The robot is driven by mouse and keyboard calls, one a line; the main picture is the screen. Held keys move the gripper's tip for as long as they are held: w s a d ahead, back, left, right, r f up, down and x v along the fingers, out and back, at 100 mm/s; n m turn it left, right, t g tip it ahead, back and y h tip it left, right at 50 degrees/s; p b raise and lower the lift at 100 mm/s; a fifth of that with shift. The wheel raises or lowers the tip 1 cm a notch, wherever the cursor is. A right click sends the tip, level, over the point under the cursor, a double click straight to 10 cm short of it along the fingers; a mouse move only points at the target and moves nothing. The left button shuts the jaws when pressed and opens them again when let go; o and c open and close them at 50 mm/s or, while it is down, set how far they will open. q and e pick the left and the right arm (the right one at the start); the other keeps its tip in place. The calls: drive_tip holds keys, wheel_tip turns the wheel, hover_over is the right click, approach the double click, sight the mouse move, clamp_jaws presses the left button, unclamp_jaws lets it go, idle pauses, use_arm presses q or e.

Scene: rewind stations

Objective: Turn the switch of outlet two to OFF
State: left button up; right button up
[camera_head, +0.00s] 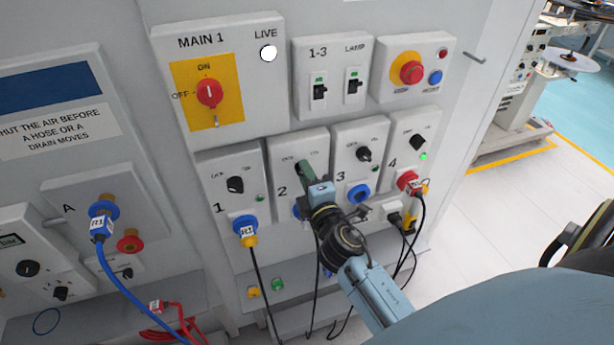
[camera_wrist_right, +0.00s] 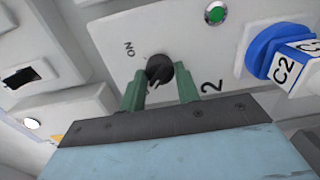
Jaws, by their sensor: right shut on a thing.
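The outlet two panel (camera_head: 283,150) is a light grey box marked 2, between outlets one and three. Its switch is a round black knob (camera_wrist_right: 158,68), with the ON label beside it in the right wrist view. My right gripper (camera_wrist_right: 159,86) has its two green fingers on either side of the knob and is shut on it. In the head view my right gripper (camera_head: 305,172) covers the knob. The knob's exact setting is hard to read. My left gripper is not in view.
A blue plug marked C2 (camera_wrist_right: 283,55) sits beside the knob. Outlet one's knob (camera_head: 235,185), outlet three's knob (camera_head: 364,154) and outlet four's knob (camera_head: 417,142) are close by. The red main switch (camera_head: 209,93) is above left. Cables hang below the outlets.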

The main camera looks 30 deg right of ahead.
drive_tip(key=o, duration=1)
drive_tip(key=b+v, duration=0.3)
drive_tip(key=v, duration=1)
drive_tip(key=shift+s+b, duration=0.2)
drive_tip(key=shift+b, duration=0.2)
